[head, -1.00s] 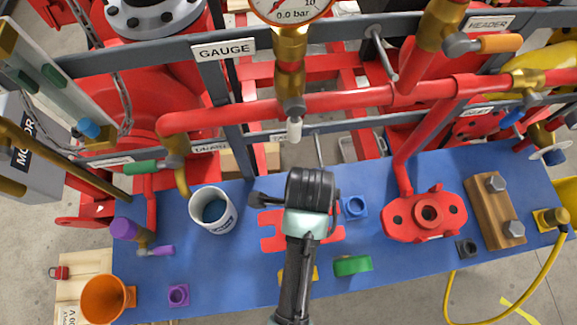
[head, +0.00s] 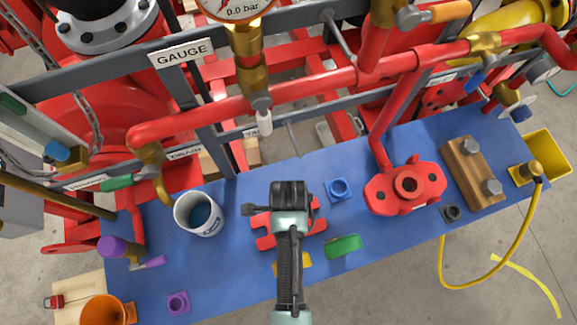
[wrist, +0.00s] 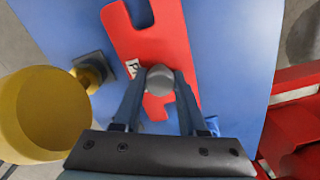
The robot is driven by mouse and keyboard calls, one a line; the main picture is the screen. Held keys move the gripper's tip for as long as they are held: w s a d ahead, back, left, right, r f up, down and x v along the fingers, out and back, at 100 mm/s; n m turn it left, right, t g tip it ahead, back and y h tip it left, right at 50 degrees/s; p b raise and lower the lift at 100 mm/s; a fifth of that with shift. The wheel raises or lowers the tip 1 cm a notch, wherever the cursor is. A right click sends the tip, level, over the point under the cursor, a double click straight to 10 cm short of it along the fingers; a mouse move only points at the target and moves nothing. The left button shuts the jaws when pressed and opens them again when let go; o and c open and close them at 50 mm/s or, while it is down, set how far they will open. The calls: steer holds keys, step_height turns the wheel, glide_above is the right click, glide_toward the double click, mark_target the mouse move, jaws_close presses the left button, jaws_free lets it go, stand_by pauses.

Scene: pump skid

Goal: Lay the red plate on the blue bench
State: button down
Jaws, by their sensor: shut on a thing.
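The red plate (head: 264,241), a flat piece with notched edges, is over the middle of the blue bench (head: 240,275). My arm hides part of it in the head view. The wrist view shows the red plate (wrist: 135,42) with a small white label. My gripper (wrist: 158,78) is shut on the plate's grey round knob (wrist: 160,80), one finger on each side. In the head view my gripper (head: 290,222) is above the plate and its fingertips are hidden. I cannot tell whether the plate touches the bench.
A white mug (head: 198,214) stands left of the plate. A blue square piece (head: 338,189) and a green piece (head: 343,246) lie close on its right. A red flanged fitting (head: 405,188) is farther right. Red pipe (head: 310,86) runs behind.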

steer(key=shift+f, duration=0.1)
steer(key=shift+c, duration=2.3)
jaws_free()
step_height(320, 180, up, 12)
